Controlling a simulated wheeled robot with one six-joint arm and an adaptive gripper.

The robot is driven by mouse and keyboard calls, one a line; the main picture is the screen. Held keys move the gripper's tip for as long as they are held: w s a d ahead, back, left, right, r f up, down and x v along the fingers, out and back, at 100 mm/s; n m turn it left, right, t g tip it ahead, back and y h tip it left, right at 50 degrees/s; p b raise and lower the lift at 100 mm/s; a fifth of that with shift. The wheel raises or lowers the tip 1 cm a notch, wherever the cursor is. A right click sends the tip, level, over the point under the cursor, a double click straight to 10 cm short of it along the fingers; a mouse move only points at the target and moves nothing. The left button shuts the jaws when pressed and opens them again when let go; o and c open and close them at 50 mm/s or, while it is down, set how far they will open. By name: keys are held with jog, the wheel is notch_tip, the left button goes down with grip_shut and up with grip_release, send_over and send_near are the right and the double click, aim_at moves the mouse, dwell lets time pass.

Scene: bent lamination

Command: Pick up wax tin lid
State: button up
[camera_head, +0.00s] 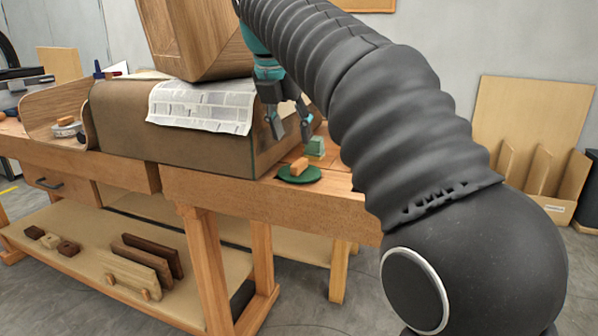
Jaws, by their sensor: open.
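A flat, round, dark green piece (311,176), which looks like the wax tin lid, lies on the workbench close to its front edge. A small orange-brown block (299,165) rests on it or just behind it; I cannot tell which. My gripper (293,138) is open, fingers pointing down, above the green piece and apart from it. Nothing shows between the fingers.
A green-and-tan block (315,147) stands behind the green piece. A large brown form (195,147) with a newspaper sheet (203,106) on top stands at left. The wooden workbench (270,208) has a little bare top at right.

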aim_at(299, 162)
jog(key=shift+x, duration=3.75)
jog(key=shift+d, duration=0.1)
jog(key=shift+c, duration=0.3)
grip_shut()
